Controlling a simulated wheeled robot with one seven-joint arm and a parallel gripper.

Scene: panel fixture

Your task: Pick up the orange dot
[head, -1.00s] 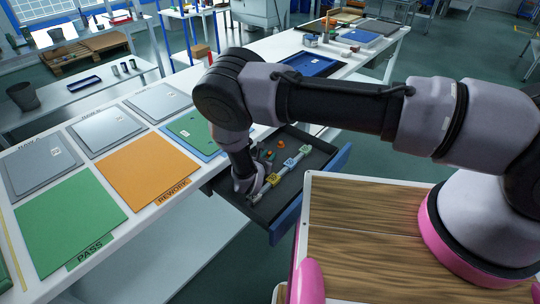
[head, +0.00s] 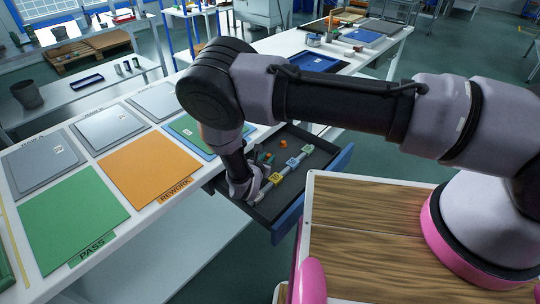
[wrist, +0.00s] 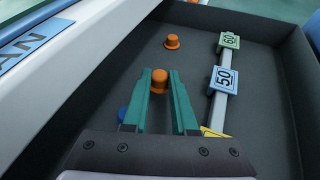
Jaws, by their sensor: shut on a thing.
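My gripper (wrist: 160,74) is shut on an orange dot (wrist: 160,84), a small knob-like piece between its two teal fingertips in the wrist view. In the head view my gripper (head: 259,162) is low in the open drawer, at its left side. I cannot tell whether the held dot is clear of the drawer floor. A second orange dot (wrist: 172,42) stands free on the drawer floor, beyond the fingertips; it also shows in the head view (head: 283,144). A blue dot (wrist: 122,114) is partly hidden beside the left finger.
The dark drawer (wrist: 270,75) has raised walls around my gripper. A pale bar with number tags 50 (wrist: 225,79) and 60 (wrist: 230,40) lies to the right. The worktable holds a green PASS mat (head: 70,215) and an orange REWORK mat (head: 150,168).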

